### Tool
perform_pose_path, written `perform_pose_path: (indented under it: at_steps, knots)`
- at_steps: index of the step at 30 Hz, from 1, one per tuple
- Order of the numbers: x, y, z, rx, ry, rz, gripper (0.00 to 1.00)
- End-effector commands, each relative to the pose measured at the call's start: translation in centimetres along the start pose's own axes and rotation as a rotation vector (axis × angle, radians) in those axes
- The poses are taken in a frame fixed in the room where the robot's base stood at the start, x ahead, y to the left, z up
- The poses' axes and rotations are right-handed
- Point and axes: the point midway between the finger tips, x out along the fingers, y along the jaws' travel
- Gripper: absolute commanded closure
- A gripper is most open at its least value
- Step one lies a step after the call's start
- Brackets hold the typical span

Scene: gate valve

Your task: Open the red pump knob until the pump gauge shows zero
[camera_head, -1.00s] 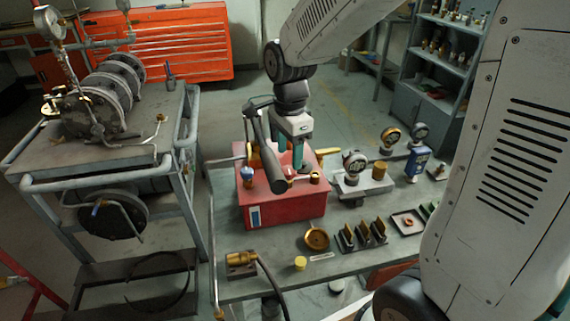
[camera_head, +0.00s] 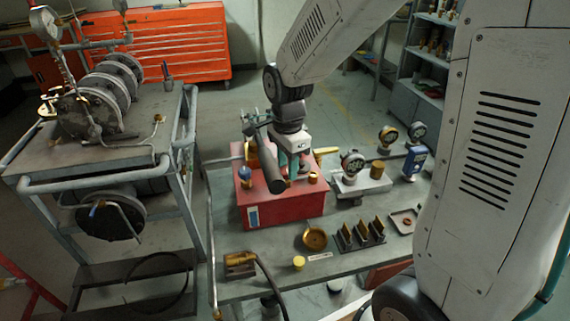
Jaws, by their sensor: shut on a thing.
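The red pump (camera_head: 262,212) stands on the bench as a red box with a long dark lever handle (camera_head: 267,165) above it. My gripper (camera_head: 294,175) points down over the top of the pump, beside the lever. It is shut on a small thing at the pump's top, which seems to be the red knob. The fingers and lever hide the knob, so its turn cannot be seen. A blue-topped fitting (camera_head: 245,174) and a brass fitting (camera_head: 313,178) sit on the pump. I cannot make out the pump gauge or its reading.
Several dial gauges stand on the bench right of the pump, the nearest (camera_head: 352,162) on a grey block. A brass dish (camera_head: 315,239), a yellow cap (camera_head: 299,262) and a hose fitting (camera_head: 240,263) lie in front. A metal cart (camera_head: 100,155) stands left.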

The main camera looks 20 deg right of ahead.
Motion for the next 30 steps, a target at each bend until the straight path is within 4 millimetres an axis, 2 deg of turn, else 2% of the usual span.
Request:
perform_pose_path:
  at_steps: [8, 17, 18, 20, 21, 30]
  knots:
    - [-0.09, -0.25, 0.07, -0.214, 0.000, -0.006, 0.89]
    - [-0.12, -0.30, 0.09, -0.236, 0.000, -0.007, 0.89]
    - [-0.12, -0.31, 0.10, -0.236, 0.000, -0.008, 0.64]
    - [-0.12, -0.30, 0.09, -0.236, 0.000, -0.007, 0.47]
    - [-0.11, -0.28, 0.08, -0.235, 0.000, -0.007, 0.45]
    - [-0.36, -0.20, -0.03, -0.234, 0.000, -0.005, 0.45]
